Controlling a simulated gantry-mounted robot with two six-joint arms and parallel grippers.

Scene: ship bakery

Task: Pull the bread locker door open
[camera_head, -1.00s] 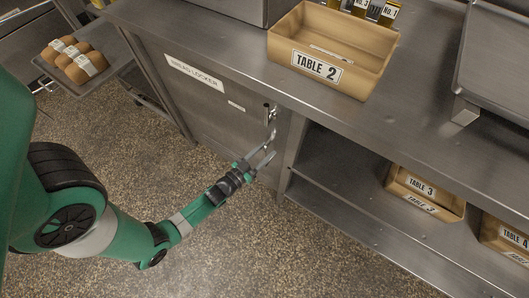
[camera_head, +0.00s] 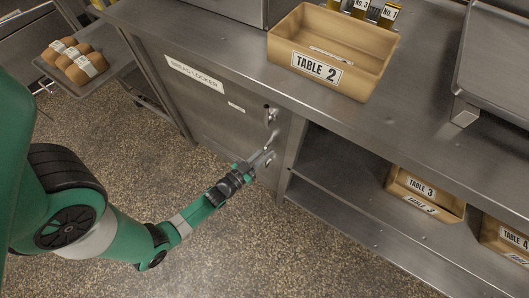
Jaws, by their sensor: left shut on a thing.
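The bread locker door (camera_head: 215,115) is a grey metal panel under the counter, with a "BREAD LOCKER" label (camera_head: 194,74) near its top edge. It looks shut, flush with the counter front. Its handle (camera_head: 269,115) is on the right side of the door; the handle's lower part is partly hidden by my gripper. My left gripper (camera_head: 267,154) reaches in from the lower left and is shut on the lower part of the handle. My right gripper is not in view.
A "TABLE 2" crate (camera_head: 318,67) stands on the counter (camera_head: 420,130). More labelled crates (camera_head: 425,189) sit on the open shelf to the right. A tray of loaves (camera_head: 72,55) is at the upper left. The speckled floor before the door is clear apart from my arm.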

